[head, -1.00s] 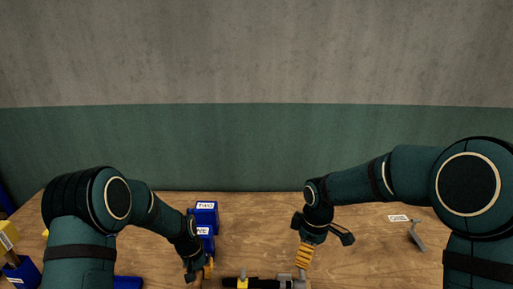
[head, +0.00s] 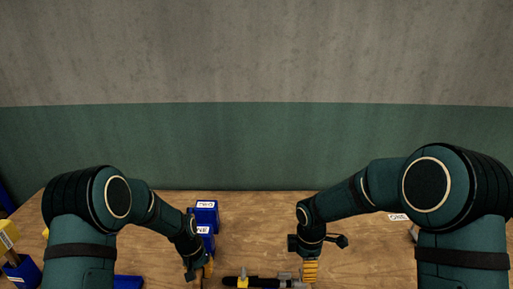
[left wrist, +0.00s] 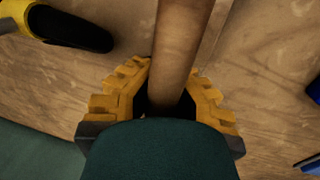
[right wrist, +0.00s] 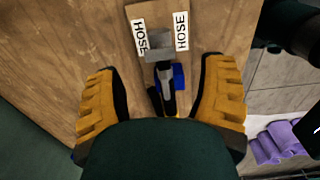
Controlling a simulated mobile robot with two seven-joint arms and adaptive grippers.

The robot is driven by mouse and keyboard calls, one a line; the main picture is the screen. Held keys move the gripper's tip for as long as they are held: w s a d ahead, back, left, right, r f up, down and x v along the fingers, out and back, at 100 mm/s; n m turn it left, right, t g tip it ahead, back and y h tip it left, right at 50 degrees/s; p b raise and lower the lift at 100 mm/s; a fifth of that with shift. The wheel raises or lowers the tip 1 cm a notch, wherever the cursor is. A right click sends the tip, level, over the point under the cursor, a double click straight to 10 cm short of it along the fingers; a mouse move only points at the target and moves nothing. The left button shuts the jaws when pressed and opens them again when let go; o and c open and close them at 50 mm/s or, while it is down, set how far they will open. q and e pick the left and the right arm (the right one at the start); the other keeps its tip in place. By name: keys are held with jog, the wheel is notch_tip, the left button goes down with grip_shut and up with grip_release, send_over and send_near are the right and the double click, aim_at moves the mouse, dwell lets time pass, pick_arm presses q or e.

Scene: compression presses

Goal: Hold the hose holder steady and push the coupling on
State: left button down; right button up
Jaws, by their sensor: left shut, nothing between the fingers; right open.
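A black bar-like piece with a yellow band (head: 243,282) and grey fittings (head: 287,277) lies at the bottom edge of the head view. I cannot tell which part is the coupling. In the right wrist view a grey block (right wrist: 158,44) sits between two HOSE labels, with a dark, grey-and-blue part below it. My right gripper (right wrist: 162,85) is open around that line of sight, fingers apart and empty. My left gripper (left wrist: 172,85) is shut, its ridged orange fingers at a tan round bar (left wrist: 178,40); contact is hidden by the wrist.
Blue labelled boxes (head: 205,214) stand just behind my left gripper. A yellow-and-black piece (left wrist: 75,28) shows in the left wrist view. A white label (head: 398,217) lies at the right. Purple rolls (right wrist: 275,143) show at the side. The middle back of the wooden table is clear.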

aim_at(300, 280)
jog(key=shift+f, duration=2.8)
grip_shut()
